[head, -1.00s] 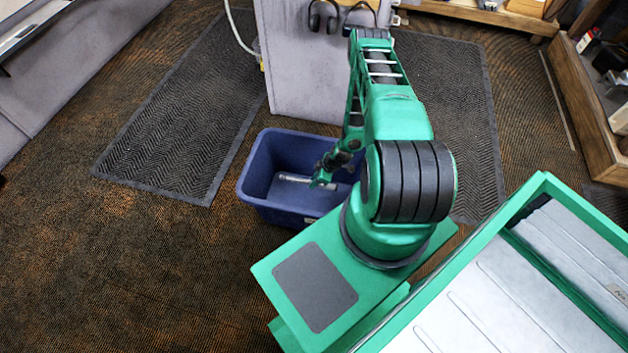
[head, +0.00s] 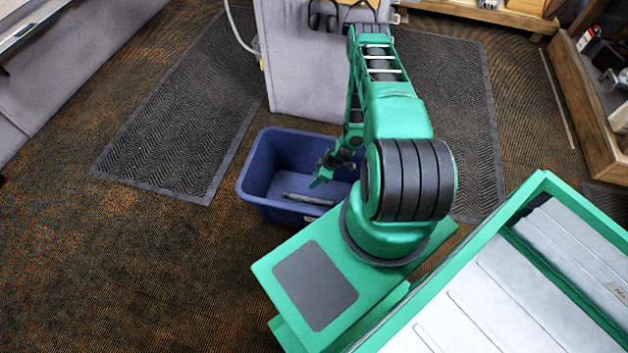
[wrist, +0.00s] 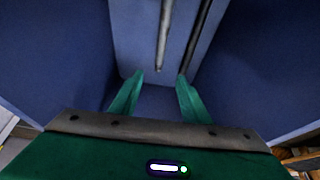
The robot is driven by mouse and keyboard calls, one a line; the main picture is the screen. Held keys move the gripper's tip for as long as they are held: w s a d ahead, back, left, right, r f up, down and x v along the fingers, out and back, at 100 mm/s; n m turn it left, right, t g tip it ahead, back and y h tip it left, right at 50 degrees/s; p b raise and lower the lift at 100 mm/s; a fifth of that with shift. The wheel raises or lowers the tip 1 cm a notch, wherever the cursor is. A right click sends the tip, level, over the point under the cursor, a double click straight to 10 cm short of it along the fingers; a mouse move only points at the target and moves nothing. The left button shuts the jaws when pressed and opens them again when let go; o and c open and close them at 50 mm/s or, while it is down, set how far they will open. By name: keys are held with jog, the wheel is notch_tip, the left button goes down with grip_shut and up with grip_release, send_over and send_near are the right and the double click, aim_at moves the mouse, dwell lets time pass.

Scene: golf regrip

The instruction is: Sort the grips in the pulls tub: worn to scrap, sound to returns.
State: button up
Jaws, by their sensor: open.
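The blue tub (head: 252,182) stands on the floor beside my base. A slim grey grip (head: 308,199) lies in it, near the tub's front wall. In the wrist view a grey rod-like grip (wrist: 163,40) runs away just beyond my fingertips. Beside it is a second thin strip (wrist: 202,35); I cannot tell whether it is another grip or part of the tub. My gripper (head: 318,182) reaches down inside the tub. In the wrist view its green fingers (wrist: 160,78) are apart with nothing between them. Wear on the grip cannot be made out. My arm hides the tub's right part.
A grey partition (head: 305,75) stands close behind the tub, with dark items hanging on it. Ribbed mats (head: 180,120) lie to the left and behind right. A wooden shelf unit (head: 595,120) is at the right. Carpet at the left front is clear.

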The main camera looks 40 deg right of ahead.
jog(key=v, duration=0.9)
jog(key=shift+r, duration=0.35)
jog(key=shift+d, duration=0.2)
jog(key=d+r+m+g+h, duration=0.25)
jog(key=r+m, duration=0.25)
jog(key=r, duration=3.1)
jog(key=s+a+r+m, duration=0.2)
jog(key=s+r, duration=0.3)
jog(key=r, duration=0.3)
jog(key=s+a+r+m, duration=0.2)
jog(key=s+r, duration=0.2)
jog(key=r, duration=0.5)
jog(key=s+a+r+m, duration=0.2)
jog(key=s+a+r, duration=0.1)
jog(key=s, duration=0.4)
jog(key=s+a+r+m+g, duration=0.1)
jog(key=s+a+r+m, duration=0.1)
jog(key=s, duration=0.5)
notch_tip(320, 180, up, 3)
jog(key=shift+s+a+f+m, duration=0.1)
jog(key=shift+s+a+m, duration=0.1)
jog(key=shift+a+m, duration=0.35)
